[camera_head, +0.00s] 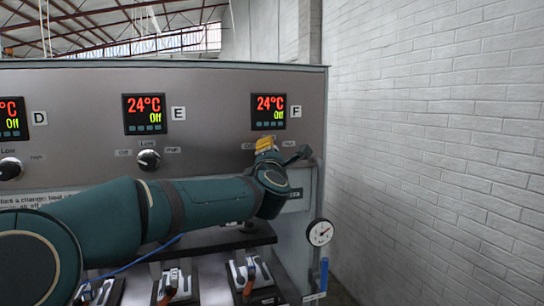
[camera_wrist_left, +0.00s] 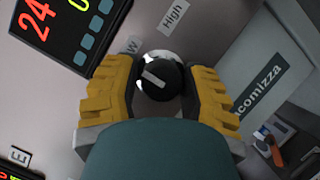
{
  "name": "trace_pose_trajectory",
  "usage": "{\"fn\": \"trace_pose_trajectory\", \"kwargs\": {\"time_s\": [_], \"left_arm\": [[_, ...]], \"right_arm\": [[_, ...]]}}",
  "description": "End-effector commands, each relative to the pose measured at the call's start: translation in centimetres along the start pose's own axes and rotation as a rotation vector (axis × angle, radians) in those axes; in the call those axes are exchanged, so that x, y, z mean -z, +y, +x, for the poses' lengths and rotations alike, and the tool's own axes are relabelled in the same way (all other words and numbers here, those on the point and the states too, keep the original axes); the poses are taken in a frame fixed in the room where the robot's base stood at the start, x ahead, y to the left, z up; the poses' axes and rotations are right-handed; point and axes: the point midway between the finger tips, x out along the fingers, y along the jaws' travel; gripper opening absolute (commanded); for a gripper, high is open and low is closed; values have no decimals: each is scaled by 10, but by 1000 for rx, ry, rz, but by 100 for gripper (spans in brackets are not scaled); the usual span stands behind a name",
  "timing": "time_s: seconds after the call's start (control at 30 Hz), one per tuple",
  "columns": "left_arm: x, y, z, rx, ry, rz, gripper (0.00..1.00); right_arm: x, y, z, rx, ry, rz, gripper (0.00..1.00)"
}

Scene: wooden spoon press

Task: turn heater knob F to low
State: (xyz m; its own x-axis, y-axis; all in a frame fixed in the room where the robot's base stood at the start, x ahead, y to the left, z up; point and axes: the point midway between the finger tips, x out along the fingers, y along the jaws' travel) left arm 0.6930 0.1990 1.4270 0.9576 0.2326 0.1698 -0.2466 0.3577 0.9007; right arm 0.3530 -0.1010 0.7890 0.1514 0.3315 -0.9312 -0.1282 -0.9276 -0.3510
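Heater knob F (camera_wrist_left: 157,80) is a round black knob with a pale pointer mark and a shiny rim, on the grey panel. In the head view it is hidden behind my left gripper (camera_head: 267,145). In the left wrist view the yellow fingers of the left gripper (camera_wrist_left: 161,73) stand open on either side of the knob, with a narrow gap showing. The pointer slants toward the upper left. A "High" label (camera_wrist_left: 173,15) and a partly covered label ending in W (camera_wrist_left: 132,45) are near the knob. The F display (camera_head: 268,111) reads 24°C and Off. My right gripper is out of view.
Knob E (camera_head: 148,160) sits left on the same panel, under its display (camera_head: 145,114). A pressure gauge (camera_head: 319,232) with a blue handle (camera_head: 324,273) stands at the panel's right side. Several clamps (camera_head: 249,275) are below my arm. A white brick wall (camera_head: 440,150) is to the right.

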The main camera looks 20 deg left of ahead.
Motion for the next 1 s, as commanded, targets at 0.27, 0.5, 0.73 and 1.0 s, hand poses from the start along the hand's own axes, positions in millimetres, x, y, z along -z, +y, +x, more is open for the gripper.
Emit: {"fn": "trace_pose_trajectory", "kwargs": {"time_s": [0.27,0.5,0.73,1.0], "left_arm": [[0,0,0,1,0,-1,70],[-1,0,-9,3,-1,-1,70],[-1,0,-48,1,-2,-1,70],[-1,0,-99,0,-2,-1,70]], "right_arm": [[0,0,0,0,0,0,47],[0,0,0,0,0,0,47],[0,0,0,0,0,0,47],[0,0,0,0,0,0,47]]}}
